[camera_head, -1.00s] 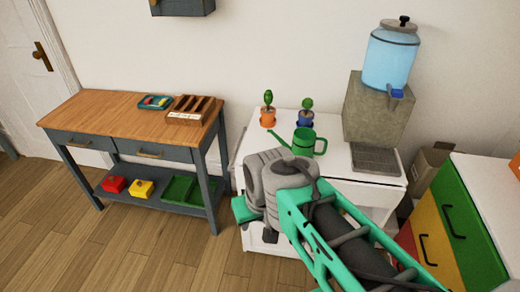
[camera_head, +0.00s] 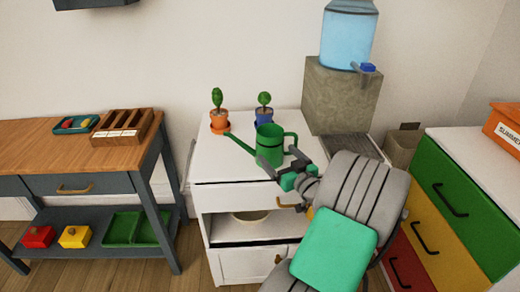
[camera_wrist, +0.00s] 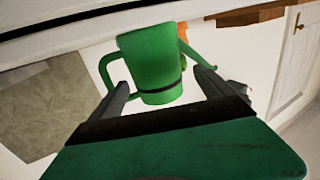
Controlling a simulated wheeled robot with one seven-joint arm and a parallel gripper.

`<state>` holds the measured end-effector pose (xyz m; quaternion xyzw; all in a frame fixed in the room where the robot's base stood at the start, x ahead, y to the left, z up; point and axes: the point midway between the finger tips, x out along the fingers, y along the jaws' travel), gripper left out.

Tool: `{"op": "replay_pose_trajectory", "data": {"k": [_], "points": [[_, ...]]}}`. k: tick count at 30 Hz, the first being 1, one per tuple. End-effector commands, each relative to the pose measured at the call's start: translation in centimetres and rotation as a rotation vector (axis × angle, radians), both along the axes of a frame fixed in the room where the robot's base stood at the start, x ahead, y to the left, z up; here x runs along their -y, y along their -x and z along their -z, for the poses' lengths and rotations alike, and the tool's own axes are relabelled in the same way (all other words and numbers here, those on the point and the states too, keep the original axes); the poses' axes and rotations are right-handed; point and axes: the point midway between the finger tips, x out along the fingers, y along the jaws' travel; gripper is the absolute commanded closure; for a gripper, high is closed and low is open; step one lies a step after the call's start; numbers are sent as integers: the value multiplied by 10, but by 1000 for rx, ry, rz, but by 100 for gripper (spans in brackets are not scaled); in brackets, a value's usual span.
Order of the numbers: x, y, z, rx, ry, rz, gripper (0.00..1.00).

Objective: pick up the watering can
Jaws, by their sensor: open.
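The green watering can (camera_head: 268,143) stands on the white cabinet top, its long spout pointing left and its handle on the right in the head view. A dark band runs around its body. In the wrist view the can (camera_wrist: 155,62) is ahead, between the two dark fingers. My gripper (camera_head: 277,163) is open at the front of the can, with a finger toward either side of the body. In the wrist view the open gripper (camera_wrist: 166,88) shows no finger closed on the can. I cannot tell whether a finger touches it.
An orange potted plant (camera_head: 219,122) and a blue potted plant (camera_head: 264,112) stand behind the can. A stone block (camera_head: 340,97) with a blue water dispenser (camera_head: 347,38) is at the back right. A wooden-topped table (camera_head: 60,155) stands left; colored drawers (camera_head: 455,205) stand right.

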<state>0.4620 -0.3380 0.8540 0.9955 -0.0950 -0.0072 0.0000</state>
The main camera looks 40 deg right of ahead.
Motion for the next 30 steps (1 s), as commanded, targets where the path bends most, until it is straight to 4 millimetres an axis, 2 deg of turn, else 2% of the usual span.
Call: {"op": "replay_pose_trajectory", "data": {"k": [2,4,15,18,24,30], "points": [[6,3,1,12,1,16,8],[8,-3,0,15,2,16,8],[19,-62,-2,14,2,12,8],[22,-71,-2,14,2,14,8],[24,-72,-1,14,1,18,8],[24,-72,-1,14,1,17,23]]}}
